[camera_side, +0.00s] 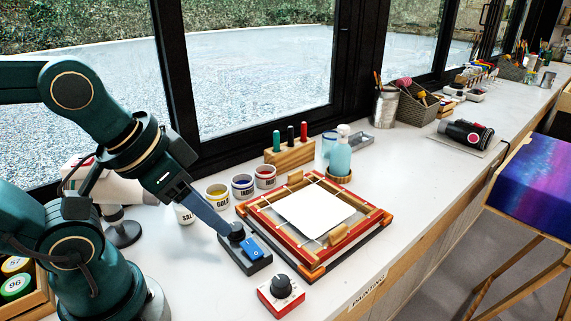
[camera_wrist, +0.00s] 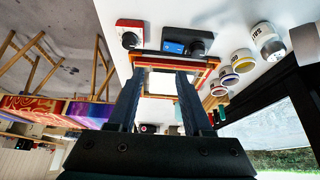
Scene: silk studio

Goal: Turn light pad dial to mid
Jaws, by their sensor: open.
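A small red-and-white box with a round black dial (camera_side: 281,286) sits near the counter's front edge; it also shows in the wrist view (camera_wrist: 130,36). A black box with a blue rocker (camera_side: 251,249) and a round black knob (camera_side: 237,231) lies behind and left of it; it also shows in the wrist view (camera_wrist: 187,43). I cannot tell which one belongs to the light pad. The wooden frame (camera_side: 310,270) with a white sheet (camera_side: 314,209) lies to their right. My gripper (camera_side: 229,235) is open and empty, its tips near the black knob in the side view; wrist view (camera_wrist: 160,72).
Paint jars labelled gold (camera_side: 217,196), indigo (camera_side: 243,187) and another red jar (camera_side: 265,177) stand behind. The counter right of the frame (camera_side: 420,190) is clear.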

